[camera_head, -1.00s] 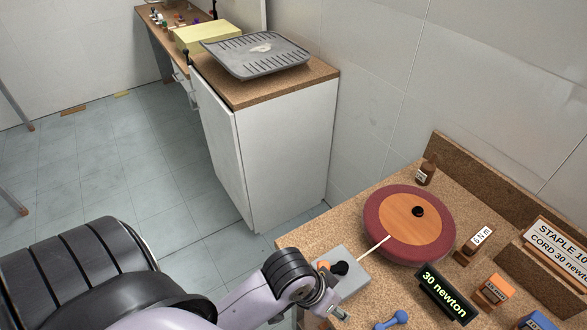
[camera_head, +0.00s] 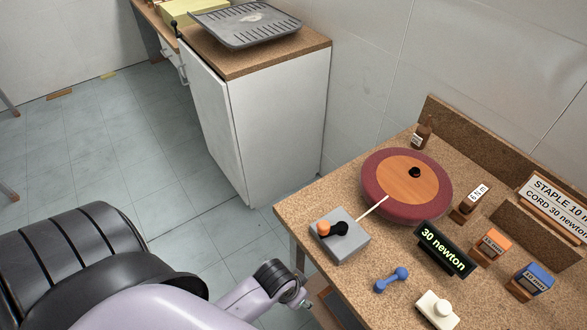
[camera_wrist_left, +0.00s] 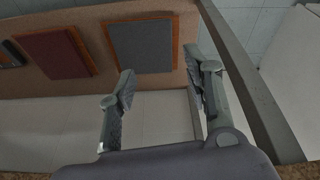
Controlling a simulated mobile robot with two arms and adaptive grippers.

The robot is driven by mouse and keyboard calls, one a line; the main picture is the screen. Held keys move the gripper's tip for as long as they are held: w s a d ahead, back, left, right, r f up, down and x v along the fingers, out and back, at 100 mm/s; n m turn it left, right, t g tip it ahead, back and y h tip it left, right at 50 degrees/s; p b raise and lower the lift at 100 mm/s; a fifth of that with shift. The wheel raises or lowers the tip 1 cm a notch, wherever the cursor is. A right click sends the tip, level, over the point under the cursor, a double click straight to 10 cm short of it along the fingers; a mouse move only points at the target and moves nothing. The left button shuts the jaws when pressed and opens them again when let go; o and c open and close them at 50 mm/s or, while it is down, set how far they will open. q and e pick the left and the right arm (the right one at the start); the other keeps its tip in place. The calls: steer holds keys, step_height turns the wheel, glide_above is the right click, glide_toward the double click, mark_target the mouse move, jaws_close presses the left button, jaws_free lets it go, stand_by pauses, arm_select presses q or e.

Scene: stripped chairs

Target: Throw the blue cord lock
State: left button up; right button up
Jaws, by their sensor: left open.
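A blue dumbbell-shaped piece (camera_head: 391,280), which looks like the blue cord lock, lies on the cork-coloured bench in front of the "30 newton" display. A grey block (camera_head: 340,246) with an orange knob and a black knob stands left of it, and a pale cord runs from it to the round maroon seat (camera_head: 375,193). My left arm ends low beside the bench's left edge, below the grey block. In the left wrist view my left gripper (camera_wrist_left: 168,80) is open, with nothing between its fingers. My right gripper is not in view.
The "30 newton" display (camera_head: 446,248), an orange block (camera_head: 492,244), a blue block (camera_head: 534,279) and a white knobbed piece (camera_head: 437,311) crowd the bench. A white cabinet (camera_head: 275,125) with a grey tray (camera_head: 245,22) stands behind.

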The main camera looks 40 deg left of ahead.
arm_select(q)
steer(key=shift+s+a+f, duration=0.1)
steer(key=shift+s+f, duration=0.2)
steer(key=shift+f, duration=0.6)
steer(key=shift+s+f, duration=0.25)
steer(key=shift+f, duration=0.65)
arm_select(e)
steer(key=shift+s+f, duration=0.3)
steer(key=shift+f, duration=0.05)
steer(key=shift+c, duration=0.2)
